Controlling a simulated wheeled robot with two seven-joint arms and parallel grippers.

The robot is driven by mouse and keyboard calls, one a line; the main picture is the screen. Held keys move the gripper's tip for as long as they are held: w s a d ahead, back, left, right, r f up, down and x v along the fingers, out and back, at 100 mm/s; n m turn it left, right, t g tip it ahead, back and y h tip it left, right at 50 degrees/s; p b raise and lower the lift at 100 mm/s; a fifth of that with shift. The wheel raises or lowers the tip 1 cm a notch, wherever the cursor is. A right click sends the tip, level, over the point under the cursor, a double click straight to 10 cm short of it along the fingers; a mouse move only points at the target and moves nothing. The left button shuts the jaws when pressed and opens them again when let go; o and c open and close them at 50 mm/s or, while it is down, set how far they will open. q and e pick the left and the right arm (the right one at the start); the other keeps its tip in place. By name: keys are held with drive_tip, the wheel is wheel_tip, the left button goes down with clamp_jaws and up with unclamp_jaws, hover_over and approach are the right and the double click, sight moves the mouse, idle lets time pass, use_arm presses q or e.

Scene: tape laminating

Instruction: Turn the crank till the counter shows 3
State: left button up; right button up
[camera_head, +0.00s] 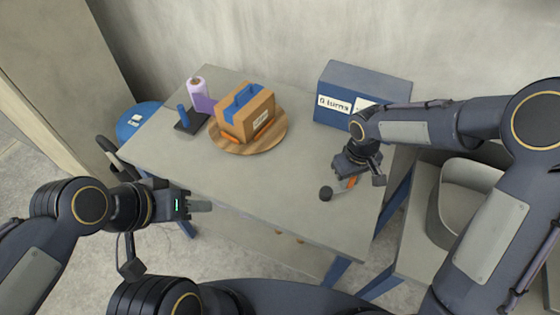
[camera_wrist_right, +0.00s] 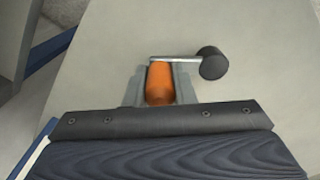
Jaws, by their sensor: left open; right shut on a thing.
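The crank shows in the right wrist view as an orange handle (camera_wrist_right: 160,84), a thin metal arm and a round black hub (camera_wrist_right: 213,63). In the head view its black hub (camera_head: 326,193) sits on the table's right part. My right gripper (camera_head: 348,180) is shut on the orange handle, its fingers on either side of it; they also show in the wrist view (camera_wrist_right: 160,88). The counter is a blue box (camera_head: 340,84) at the back right with a white label that appears to read "0 turns". My left gripper (camera_head: 200,206) is open and empty, off the table's front left edge.
A cardboard box with blue tape (camera_head: 262,118) stands on a round wooden board (camera_head: 273,141). Left of it are a purple-and-white roll (camera_head: 196,88) and a dark stand with a blue post (camera_head: 184,118). The grey table's (camera_head: 250,185) middle front is clear.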

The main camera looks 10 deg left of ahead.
drive_tip(key=shift+w+a, duration=0.7)
drive_tip(key=shift+w, duration=0.2)
